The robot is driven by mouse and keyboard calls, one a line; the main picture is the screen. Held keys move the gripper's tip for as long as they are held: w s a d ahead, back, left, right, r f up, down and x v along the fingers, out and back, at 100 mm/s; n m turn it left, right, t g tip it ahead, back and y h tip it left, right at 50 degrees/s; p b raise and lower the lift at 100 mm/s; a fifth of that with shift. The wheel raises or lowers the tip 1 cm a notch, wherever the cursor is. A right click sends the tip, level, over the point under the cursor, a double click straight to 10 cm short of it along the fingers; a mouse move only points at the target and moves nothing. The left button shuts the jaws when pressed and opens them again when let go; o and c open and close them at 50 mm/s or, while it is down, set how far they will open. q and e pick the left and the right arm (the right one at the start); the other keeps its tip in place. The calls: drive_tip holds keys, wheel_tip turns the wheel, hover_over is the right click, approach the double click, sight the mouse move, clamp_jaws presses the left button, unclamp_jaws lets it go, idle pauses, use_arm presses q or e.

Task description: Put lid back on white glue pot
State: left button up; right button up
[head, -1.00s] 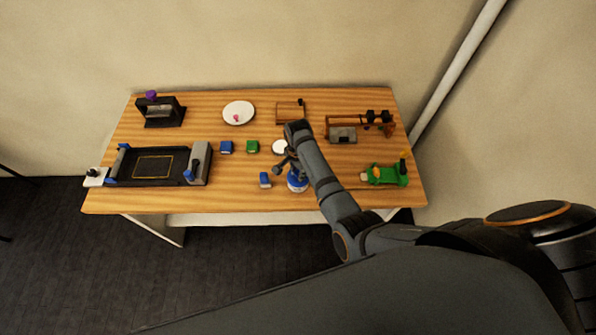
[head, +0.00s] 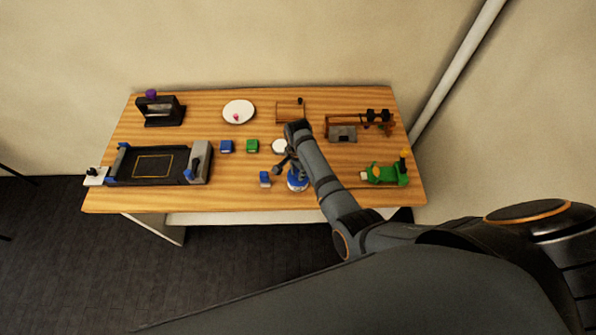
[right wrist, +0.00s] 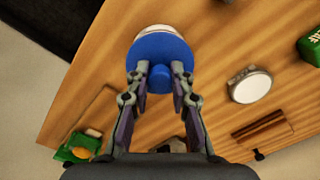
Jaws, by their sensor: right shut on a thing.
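The blue lid (right wrist: 160,58) with its round knob is between the fingers of my right gripper (right wrist: 160,84) in the right wrist view. The gripper is shut on the knob. The white glue pot (right wrist: 154,29) shows as a pale rim beyond the lid. I cannot tell whether the lid is seated or slightly above the pot. My left gripper is not in view.
A small blue block (head: 265,179) stands just left of the pot. A white round container (head: 279,146) is behind it. Green (head: 252,146) and blue (head: 226,146) boxes stand further left. A green device (head: 386,174) is to the right. The front-centre table strip is clear.

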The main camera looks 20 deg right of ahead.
drive_tip(key=o, duration=1.5)
drive_tip(key=shift+r, duration=3.5)
clamp_jaws()
